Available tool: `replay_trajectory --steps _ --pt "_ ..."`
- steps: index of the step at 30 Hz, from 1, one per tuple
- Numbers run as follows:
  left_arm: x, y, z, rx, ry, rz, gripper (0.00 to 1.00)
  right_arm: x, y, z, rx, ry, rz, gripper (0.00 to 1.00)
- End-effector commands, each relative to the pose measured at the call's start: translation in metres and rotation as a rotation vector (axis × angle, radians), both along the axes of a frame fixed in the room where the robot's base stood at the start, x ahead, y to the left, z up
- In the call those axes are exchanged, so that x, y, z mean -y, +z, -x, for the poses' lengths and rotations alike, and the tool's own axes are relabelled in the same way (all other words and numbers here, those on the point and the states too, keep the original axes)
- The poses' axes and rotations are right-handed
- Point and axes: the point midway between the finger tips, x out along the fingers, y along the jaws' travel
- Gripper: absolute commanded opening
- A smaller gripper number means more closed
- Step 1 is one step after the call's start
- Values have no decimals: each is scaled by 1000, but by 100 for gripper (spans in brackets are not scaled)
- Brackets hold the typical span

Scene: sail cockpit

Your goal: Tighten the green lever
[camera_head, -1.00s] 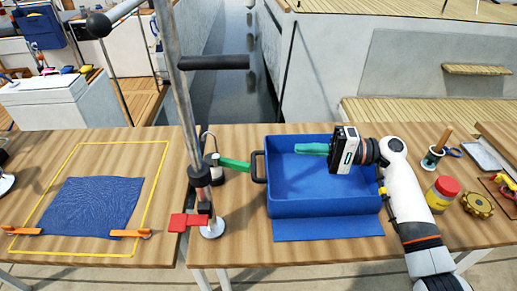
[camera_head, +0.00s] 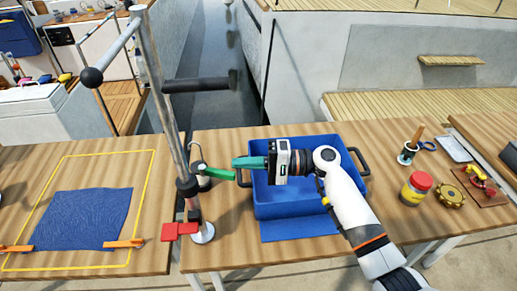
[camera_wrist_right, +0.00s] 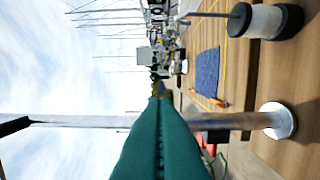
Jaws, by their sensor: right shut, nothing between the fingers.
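The green lever (camera_head: 219,173) sticks out to the right from beside the upright metal pole (camera_head: 165,95), above the table and left of the blue bin. My right gripper (camera_head: 236,162) has teal fingers pointing left. In the head view they are close to the lever's right end, just above it in the picture; I cannot tell whether they touch. In the wrist view the right gripper (camera_wrist_right: 157,100) has its fingers pressed together with nothing between them, in front of the pole (camera_wrist_right: 225,121). I cannot make out the lever there. My left gripper is out of view.
A blue bin (camera_head: 300,207) with dark handles stands under my right wrist. A red lever (camera_head: 179,230) sits low on the pole, near its round base (camera_head: 203,234). A blue cloth (camera_head: 82,218) lies at left. A red-lidded jar (camera_head: 416,189) stands at right.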

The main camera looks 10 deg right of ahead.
Motion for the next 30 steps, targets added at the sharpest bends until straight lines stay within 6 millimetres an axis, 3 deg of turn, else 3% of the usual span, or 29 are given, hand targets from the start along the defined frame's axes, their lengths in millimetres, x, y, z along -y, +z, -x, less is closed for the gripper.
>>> replay_trajectory --steps 6,30 --pt "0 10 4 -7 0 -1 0 -5 1 15 0 0 0 0" --pt "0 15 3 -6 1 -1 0 -14 1 21 -1 -53 -1 0"
